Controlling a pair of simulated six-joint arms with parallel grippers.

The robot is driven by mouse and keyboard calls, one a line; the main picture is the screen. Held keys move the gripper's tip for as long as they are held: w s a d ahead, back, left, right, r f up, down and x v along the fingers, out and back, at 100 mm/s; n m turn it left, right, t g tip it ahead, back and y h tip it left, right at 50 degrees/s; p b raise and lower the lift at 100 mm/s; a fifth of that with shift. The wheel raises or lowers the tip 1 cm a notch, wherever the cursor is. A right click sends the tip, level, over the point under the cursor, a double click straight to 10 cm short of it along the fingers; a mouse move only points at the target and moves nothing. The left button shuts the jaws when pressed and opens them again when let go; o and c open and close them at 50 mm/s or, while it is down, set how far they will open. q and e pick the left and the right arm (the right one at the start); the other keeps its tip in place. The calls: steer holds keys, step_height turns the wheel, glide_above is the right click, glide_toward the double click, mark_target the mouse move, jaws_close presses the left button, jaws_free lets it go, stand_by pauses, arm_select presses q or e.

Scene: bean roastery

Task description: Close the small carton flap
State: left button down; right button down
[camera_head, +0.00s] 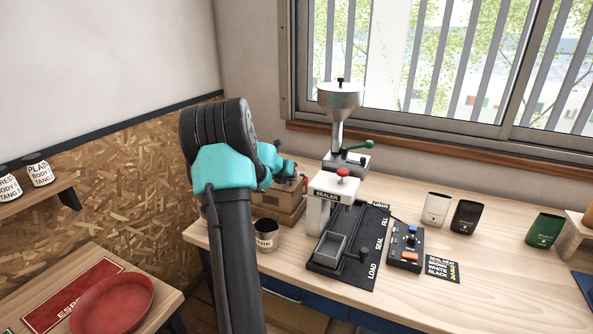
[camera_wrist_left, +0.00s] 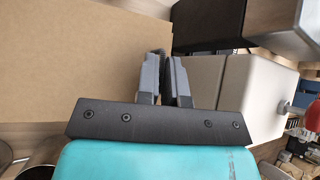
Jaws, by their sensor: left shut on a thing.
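The small brown carton (camera_head: 277,207) stands on the bench, left of the white sealer. My left arm partly covers it. My left gripper (camera_head: 297,180) is at the carton's upper part, small and partly hidden in the head view. In the left wrist view, a flat brown cardboard panel, which looks like the carton flap (camera_wrist_left: 75,70), fills the left side. The left gripper's fingers (camera_wrist_left: 165,65) are close together at the panel's right edge, shut on it. The fold and the carton's inside are hidden. My right gripper is in neither view.
The sealer (camera_head: 318,212) stands close to the carton's right; its pale body (camera_wrist_left: 240,95) is near the fingers. A tin (camera_head: 265,237) stands in front of the carton. A black tray board (camera_head: 376,225), control box (camera_head: 406,248) and several bags lie farther right.

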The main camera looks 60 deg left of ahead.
arm_select(q)
steer(key=shift+w+d+f, duration=0.1)
steer(key=shift+f, duration=0.2)
steer(key=c, duration=1.3)
jaws_free()
steer(key=v, duration=1.7)
steer(key=shift+r, duration=0.15)
